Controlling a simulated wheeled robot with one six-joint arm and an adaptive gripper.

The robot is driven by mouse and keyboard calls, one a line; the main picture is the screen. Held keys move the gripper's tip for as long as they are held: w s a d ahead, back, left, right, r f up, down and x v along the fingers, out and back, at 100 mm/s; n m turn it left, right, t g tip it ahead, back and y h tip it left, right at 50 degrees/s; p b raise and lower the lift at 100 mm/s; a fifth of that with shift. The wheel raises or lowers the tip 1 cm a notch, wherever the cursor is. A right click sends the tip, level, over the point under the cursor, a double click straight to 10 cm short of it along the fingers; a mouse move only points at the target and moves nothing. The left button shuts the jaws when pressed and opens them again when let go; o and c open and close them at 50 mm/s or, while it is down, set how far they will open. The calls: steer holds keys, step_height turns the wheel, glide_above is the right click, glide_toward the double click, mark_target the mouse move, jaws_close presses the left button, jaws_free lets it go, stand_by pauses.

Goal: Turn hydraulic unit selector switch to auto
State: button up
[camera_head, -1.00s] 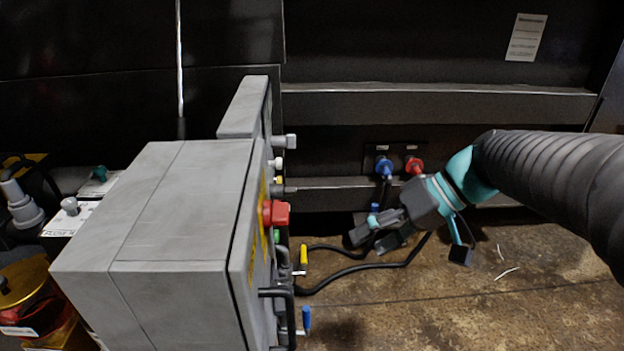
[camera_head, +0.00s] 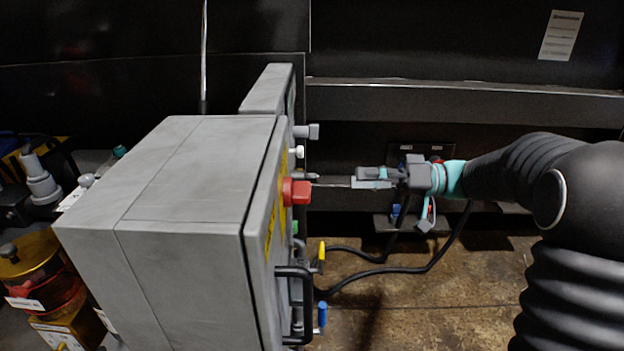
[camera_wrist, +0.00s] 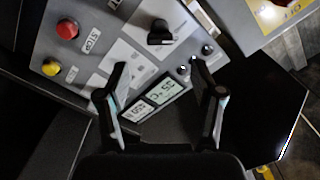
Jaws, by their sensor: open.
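In the wrist view a black selector knob (camera_wrist: 160,34) stands on a light grey control panel (camera_wrist: 92,14). Its setting cannot be read. My gripper (camera_wrist: 157,68) is open and empty; its two fingers frame the digital displays (camera_wrist: 155,96) below the knob, apart from the knob. In the head view my gripper (camera_head: 358,178) points left toward the grey cabinet (camera_head: 180,190), with a gap before its front. That front is nearly edge-on there, with a grey knob (camera_head: 306,131) sticking out; I cannot tell whether it is the same selector.
The panel also has a red button (camera_wrist: 67,29) marked STOP and a yellow button (camera_wrist: 51,68). A red mushroom button (camera_head: 296,191) and a black handle (camera_head: 307,300) project from the cabinet. Black hoses (camera_head: 430,262) run behind my gripper.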

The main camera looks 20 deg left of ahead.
mark_target(312, 174)
steer(key=x, duration=1)
steer(key=shift+s, duration=0.1)
steer(key=shift+c, duration=0.3)
steer(key=c, duration=1.1)
